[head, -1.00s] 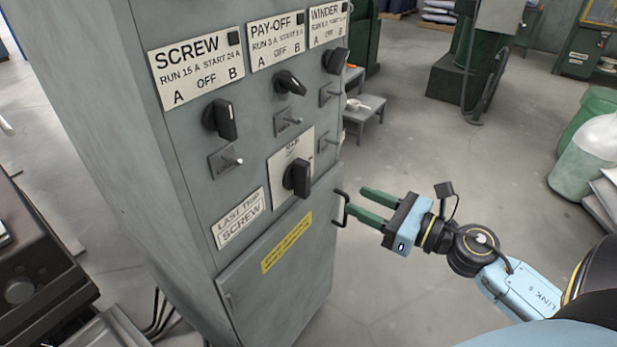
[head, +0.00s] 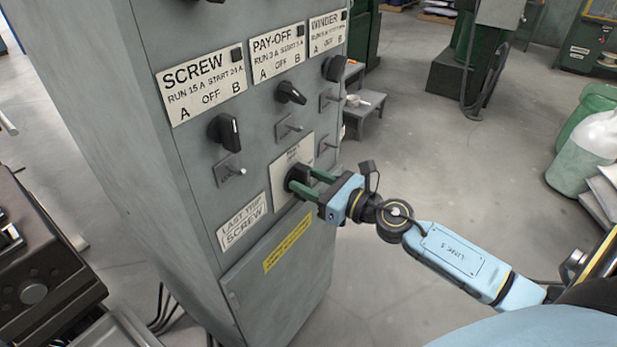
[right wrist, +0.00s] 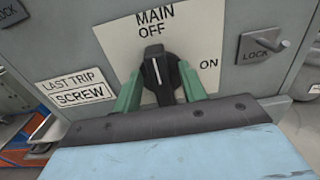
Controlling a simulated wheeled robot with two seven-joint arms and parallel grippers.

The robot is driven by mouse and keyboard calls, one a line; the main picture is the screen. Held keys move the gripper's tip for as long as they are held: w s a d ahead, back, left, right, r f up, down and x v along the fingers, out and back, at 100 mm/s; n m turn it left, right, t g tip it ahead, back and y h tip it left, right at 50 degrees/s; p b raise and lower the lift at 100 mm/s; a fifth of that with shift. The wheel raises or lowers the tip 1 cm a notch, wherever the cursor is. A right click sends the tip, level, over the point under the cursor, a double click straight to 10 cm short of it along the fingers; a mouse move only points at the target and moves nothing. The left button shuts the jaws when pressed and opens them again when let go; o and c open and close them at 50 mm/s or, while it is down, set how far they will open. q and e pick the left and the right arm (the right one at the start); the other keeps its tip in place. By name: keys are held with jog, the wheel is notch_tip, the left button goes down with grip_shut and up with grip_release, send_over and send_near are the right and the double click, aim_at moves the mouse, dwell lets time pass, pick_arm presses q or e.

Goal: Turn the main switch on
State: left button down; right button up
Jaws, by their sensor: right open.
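The main switch (head: 297,177) is a black rotary knob on a cream plate low on the grey cabinet (head: 180,200). In the right wrist view the knob (right wrist: 160,72) has its white line pointing up at OFF, with ON marked to the right. My right gripper (head: 306,184) is open, its green fingers on either side of the knob; in the right wrist view the fingers (right wrist: 160,88) flank it left and right. I cannot tell whether they touch it. My left gripper is not in view.
The SCREW knob (head: 225,132), PAY-OFF knob (head: 291,93) and WINDER knob (head: 334,68) sit above, with small lock levers beneath them. A LOCK lever (right wrist: 264,46) is right of the main plate. Open floor lies right of the cabinet.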

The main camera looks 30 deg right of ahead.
jog(key=shift+w+a, duration=0.1)
jog(key=shift+w, duration=0.05)
grip_shut()
